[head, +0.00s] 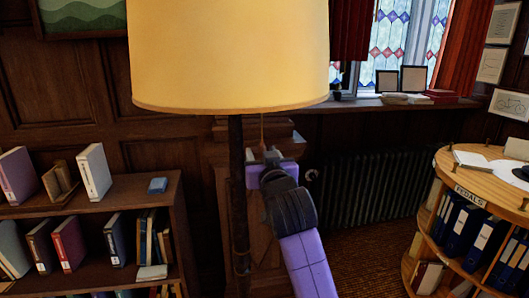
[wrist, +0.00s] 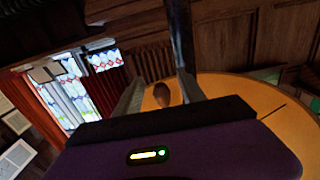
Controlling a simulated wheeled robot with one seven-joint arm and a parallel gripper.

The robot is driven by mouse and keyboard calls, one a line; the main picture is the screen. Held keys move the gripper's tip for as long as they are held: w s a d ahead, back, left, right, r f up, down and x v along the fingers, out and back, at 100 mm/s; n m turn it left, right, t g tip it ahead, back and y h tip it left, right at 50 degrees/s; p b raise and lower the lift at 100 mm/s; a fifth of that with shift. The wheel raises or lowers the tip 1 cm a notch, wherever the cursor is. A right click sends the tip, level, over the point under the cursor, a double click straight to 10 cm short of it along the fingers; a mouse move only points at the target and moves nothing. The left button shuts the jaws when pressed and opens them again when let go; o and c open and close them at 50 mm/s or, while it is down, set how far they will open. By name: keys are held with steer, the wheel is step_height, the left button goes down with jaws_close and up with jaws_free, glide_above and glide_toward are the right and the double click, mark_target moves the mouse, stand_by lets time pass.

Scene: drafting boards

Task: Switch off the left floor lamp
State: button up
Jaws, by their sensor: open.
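The left floor lamp has a wide pale-yellow shade (head: 230,55) at the top centre of the head view, bright and warm in colour, on a dark pole (head: 238,200). A thin pull cord (head: 262,130) hangs below the shade, right of the pole. My gripper (head: 273,147) is raised at the cord's lower end, just right of the pole. In the wrist view the open gripper (wrist: 160,86) has a brown knob (wrist: 162,95) showing between its fingers, with no visible grip on it. The shade (wrist: 245,105) and pole (wrist: 180,35) are close by on the right.
A low bookcase (head: 95,215) with books stands at the left. A radiator (head: 365,190) is under the window sill (head: 390,103). A round wooden shelf unit (head: 470,175) with binders stands at the right. Some carpet (head: 370,255) is clear between it and my arm.

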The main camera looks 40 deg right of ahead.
steer(key=p+v, duration=0.1)
steer(key=v, duration=0.7)
stand_by(0.4)
stand_by(0.3)
